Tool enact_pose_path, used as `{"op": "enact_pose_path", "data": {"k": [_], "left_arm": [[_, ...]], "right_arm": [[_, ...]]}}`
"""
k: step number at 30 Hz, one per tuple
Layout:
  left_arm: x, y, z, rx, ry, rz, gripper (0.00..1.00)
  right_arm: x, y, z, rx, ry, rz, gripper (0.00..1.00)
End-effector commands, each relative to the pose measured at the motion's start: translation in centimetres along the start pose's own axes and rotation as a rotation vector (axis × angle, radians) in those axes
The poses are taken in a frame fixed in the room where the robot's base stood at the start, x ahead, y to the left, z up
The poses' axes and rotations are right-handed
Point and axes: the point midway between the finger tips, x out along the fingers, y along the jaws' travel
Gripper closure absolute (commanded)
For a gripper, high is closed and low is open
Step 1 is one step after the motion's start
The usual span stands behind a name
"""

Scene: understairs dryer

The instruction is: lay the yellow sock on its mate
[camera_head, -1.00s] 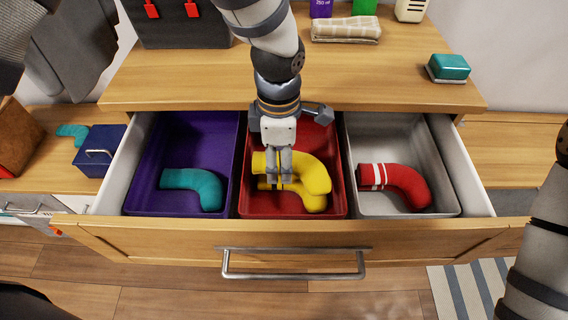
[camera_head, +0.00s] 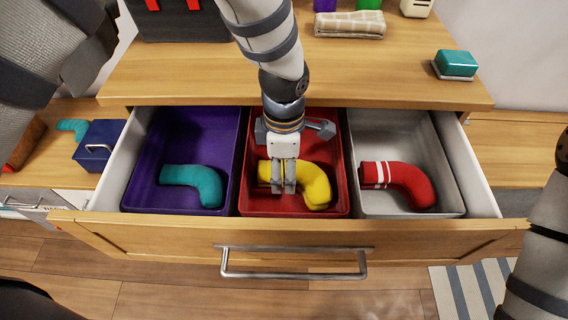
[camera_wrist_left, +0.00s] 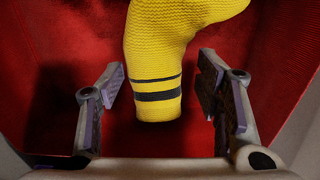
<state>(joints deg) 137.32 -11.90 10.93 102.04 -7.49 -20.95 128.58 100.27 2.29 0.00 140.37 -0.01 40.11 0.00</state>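A yellow sock (camera_head: 315,183) lies in the red bin (camera_head: 247,205), the middle one in the open drawer. In the left wrist view the sock (camera_wrist_left: 185,40) shows two dark stripes near its cuff. Its mate is mostly hidden beneath it; I cannot make out the two apart clearly. My left gripper (camera_head: 283,188) reaches down into the red bin at the cuff end. In the left wrist view its fingers (camera_wrist_left: 158,75) are spread on both sides of the cuff with gaps. My right gripper is out of view; only part of my right arm shows.
A teal sock (camera_head: 205,183) lies in the purple bin (camera_head: 150,150), and a red sock (camera_head: 408,183) with white stripes in the grey bin (camera_head: 375,135). Bin walls stand close around my left gripper. A blue box (camera_head: 98,148) and another teal item (camera_head: 73,129) sit at left.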

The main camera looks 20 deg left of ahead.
Motion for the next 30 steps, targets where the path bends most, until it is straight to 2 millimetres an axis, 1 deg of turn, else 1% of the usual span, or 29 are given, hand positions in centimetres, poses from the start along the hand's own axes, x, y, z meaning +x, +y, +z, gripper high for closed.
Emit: {"op": "enact_pose_path", "data": {"k": [3, 5, 8, 12, 15, 18, 21, 23, 30], "left_arm": [[-0.1, 0.0, 0.0, 0.0, 0.0, 0.0, 0.41], [-0.8, 0.1, 0.0, 0.0, -0.001, 0.002, 0.41], [-3.2, 0.2, 0.0, -0.001, -0.002, 0.01, 0.41], [-7.5, 0.2, 0.1, -0.001, -0.005, 0.015, 0.41], [-10.0, 0.2, 0.1, -0.001, -0.004, 0.013, 0.41], [-11.8, 0.1, 0.0, -0.001, -0.002, 0.008, 0.41], [-12.8, 0.1, 0.0, 0.001, -0.001, 0.004, 0.41], [-13.1, 0.1, 0.0, 0.001, -0.001, 0.003, 0.41], [-13.0, 0.0, 0.0, 0.0, 0.0, -0.001, 0.41]], "right_arm": [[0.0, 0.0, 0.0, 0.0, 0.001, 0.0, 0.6], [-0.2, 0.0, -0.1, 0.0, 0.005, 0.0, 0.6], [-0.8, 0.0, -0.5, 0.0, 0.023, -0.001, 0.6], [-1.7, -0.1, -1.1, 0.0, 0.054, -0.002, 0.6], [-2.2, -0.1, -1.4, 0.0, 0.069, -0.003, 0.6], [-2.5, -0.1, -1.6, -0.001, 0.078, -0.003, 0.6], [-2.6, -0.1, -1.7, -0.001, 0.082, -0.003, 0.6], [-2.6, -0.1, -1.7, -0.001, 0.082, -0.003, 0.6], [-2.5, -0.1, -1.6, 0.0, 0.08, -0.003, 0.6]]}}
